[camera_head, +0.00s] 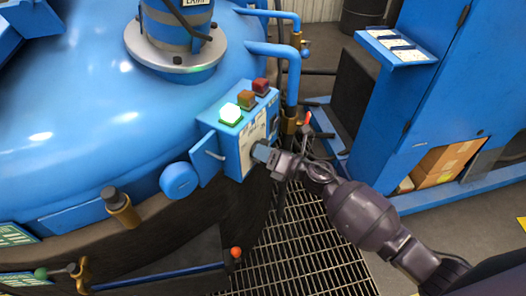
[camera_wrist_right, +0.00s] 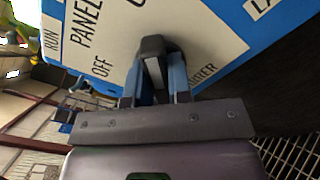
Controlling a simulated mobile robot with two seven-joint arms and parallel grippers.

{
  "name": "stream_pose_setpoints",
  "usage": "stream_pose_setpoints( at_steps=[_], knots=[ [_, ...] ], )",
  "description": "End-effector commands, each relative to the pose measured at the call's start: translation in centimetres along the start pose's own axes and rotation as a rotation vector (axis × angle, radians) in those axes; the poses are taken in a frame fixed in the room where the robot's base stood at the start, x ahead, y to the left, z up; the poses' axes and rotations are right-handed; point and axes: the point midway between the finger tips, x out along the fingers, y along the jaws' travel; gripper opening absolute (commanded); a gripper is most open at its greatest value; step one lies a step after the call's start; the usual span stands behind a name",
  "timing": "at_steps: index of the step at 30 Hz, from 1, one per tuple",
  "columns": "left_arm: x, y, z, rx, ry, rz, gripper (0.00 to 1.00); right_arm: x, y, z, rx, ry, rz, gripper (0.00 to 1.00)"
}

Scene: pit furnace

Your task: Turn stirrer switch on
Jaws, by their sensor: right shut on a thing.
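The stirrer switch is a dark rotary knob (camera_wrist_right: 152,62) on a white label plate (camera_wrist_right: 205,40) in the right wrist view. The plate shows the words RUN, PANEL and OFF, partly cut off. In the head view the blue control box (camera_head: 232,158) stands against the furnace, and my right gripper (camera_head: 262,152) is at its right-hand face. My right gripper (camera_wrist_right: 153,88) is shut on the knob, with a blue-lined finger on each side. The gripper hides the knob in the head view. My left gripper is not in view.
A lit green lamp (camera_head: 231,114), an orange lamp (camera_head: 246,98) and a red lamp (camera_head: 261,86) sit on top of the box. Blue pipes (camera_head: 292,75) rise behind it. A floor grating (camera_head: 300,250) lies below. A blue cabinet (camera_head: 450,90) stands at right.

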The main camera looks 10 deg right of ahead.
Motion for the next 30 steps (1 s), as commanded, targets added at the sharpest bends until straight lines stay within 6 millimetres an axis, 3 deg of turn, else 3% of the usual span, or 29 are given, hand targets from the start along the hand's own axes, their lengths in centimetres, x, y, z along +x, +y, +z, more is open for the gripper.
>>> stream_pose_setpoints(
  at_steps=[1, 6, 17, 30],
  knots=[
    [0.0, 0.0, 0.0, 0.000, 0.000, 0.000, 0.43, 0.0, 0.0, -0.1, 0.004, 0.000, 0.000, 0.22],
    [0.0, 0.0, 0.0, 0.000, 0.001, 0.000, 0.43, 0.0, 0.0, -0.1, 0.003, 0.000, 0.000, 0.45],
    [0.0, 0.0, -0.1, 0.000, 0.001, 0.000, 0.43, -0.7, -0.1, 0.0, 0.001, 0.000, -0.001, 0.45],
    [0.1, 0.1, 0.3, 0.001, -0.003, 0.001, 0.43, -8.0, -0.1, -0.2, 0.003, 0.001, -0.003, 0.45]
  ],
)
